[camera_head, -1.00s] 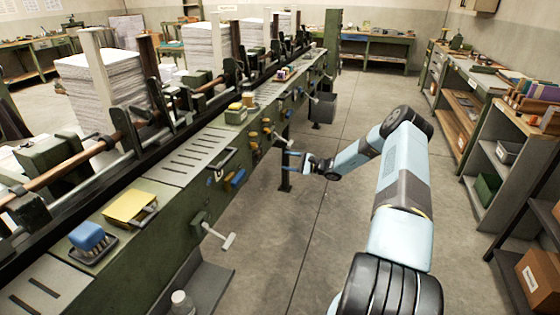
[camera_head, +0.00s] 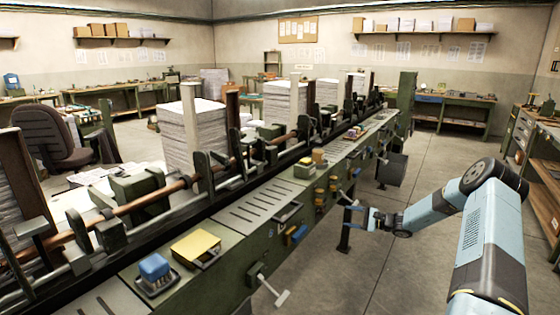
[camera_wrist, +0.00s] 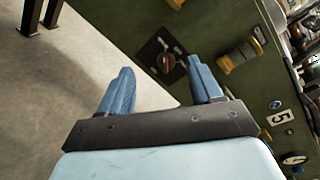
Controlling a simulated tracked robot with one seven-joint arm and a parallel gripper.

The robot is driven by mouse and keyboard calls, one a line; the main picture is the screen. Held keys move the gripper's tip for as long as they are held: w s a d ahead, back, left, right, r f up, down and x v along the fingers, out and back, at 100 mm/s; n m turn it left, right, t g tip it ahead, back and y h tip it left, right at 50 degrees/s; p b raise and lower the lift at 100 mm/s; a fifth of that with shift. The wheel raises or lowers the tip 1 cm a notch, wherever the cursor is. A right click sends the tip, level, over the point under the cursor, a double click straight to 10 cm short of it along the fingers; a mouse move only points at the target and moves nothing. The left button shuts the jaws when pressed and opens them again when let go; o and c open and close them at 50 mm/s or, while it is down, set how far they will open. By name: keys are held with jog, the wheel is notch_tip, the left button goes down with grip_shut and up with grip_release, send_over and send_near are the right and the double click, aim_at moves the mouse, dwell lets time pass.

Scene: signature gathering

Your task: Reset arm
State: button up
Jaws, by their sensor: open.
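My gripper (camera_head: 357,217) is at the end of my blue arm, on the right in the head view, beside the front side of the long green machine (camera_head: 222,249). In the wrist view its two blue fingers (camera_wrist: 160,88) are spread apart with nothing between them. Beyond the fingers is the machine's green side panel with a dark switch plate (camera_wrist: 164,57) and a brown knob. The gripper appears apart from the panel.
A yellow pad (camera_head: 196,247) and a blue block (camera_head: 154,267) sit on the machine's near top. A lever with a pale handle (camera_head: 277,292) juts from its side. Paper stacks (camera_head: 193,135) stand behind. Grey floor (camera_head: 344,289) is open between machine and arm.

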jog(key=s+a+r+n+g+h, duration=0.25)
jog(key=s+a+r, duration=0.25)
jog(key=s+r, duration=0.3)
jog(key=s+a+r+n+g+h, duration=0.2)
jog(key=s+a+r+n+h, duration=0.15)
jog(key=s+r, duration=0.45)
jog(key=s+a+r+n+g+h, duration=0.25)
jog(key=s+a+r, duration=0.25)
jog(key=r, duration=0.7)
jog(key=s+d+r+n+t+h, duration=0.1)
jog(key=s+r+h, duration=0.1)
jog(key=s, duration=0.9)
jog(key=s+d+r+n+t+h, duration=0.1)
jog(key=s+r, duration=0.4)
jog(key=s, duration=0.6)
jog(key=s+d+r+n+t+h, duration=0.1)
jog(key=s+r+n+t+h, duration=0.1)
jog(key=s, duration=0.9)
notch_tip(320, 180, up, 2)
jog(key=shift+d+h, duration=0.25)
jog(key=shift+h, duration=0.3)
